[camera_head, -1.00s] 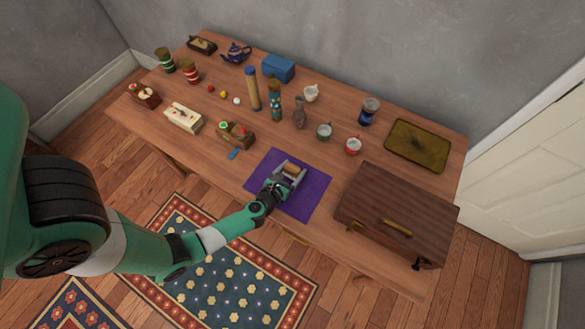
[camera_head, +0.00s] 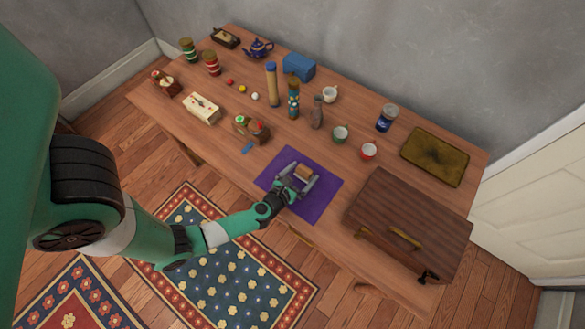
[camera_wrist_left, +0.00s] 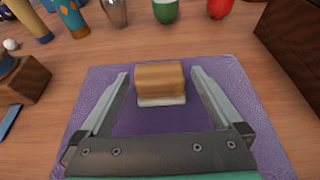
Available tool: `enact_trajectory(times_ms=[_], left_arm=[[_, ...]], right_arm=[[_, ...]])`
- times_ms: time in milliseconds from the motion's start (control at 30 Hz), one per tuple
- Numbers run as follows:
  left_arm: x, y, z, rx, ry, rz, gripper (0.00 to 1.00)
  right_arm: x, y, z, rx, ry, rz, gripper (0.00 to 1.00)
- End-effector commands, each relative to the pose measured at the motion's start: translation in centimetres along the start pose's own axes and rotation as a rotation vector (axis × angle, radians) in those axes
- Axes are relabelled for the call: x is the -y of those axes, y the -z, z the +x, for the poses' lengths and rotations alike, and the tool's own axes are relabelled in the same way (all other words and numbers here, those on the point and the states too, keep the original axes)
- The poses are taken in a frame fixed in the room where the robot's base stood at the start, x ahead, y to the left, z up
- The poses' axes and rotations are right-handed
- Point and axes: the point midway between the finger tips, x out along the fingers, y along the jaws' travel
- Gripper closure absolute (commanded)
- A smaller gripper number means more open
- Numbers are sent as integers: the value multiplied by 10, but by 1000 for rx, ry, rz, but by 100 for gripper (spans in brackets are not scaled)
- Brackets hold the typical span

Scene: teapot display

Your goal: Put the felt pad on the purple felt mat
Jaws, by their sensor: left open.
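The purple felt mat (camera_head: 322,202) lies flat near the table's front edge; it also fills the lower half of the left wrist view (camera_wrist_left: 85,95). A tan block with a pale layer underneath, which I take for the felt pad (camera_wrist_left: 160,78), rests on the mat toward its far side. It also shows in the head view (camera_head: 304,172). My left gripper (camera_head: 303,178) is open just above the mat. In the left wrist view its fingers (camera_wrist_left: 160,73) stand on either side of the pad, with a gap on both sides. My right gripper is not in view.
A dark wooden box (camera_head: 410,220) with a brass handle stands right of the mat. A small blue piece (camera_head: 248,148) lies to the left. A dark golden tray (camera_head: 435,157) lies far right.

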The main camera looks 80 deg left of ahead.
Motion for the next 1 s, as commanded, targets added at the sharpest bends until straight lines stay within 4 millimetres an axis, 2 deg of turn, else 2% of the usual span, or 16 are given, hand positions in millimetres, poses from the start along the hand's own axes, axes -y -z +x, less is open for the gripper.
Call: enact_trajectory(times_ms=[200,300,400,600,1000], left_arm=[[1,-2,-59,-2,8,6,0],[1,-2,-81,-2,8,6,0],[2,-1,-94,-1,8,4,0],[0,0,-104,0,1,2,0],[2,-2,-104,5,4,3,0]], right_arm=[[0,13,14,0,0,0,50],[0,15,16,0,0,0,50],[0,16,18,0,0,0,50],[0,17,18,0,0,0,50],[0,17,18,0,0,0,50]])
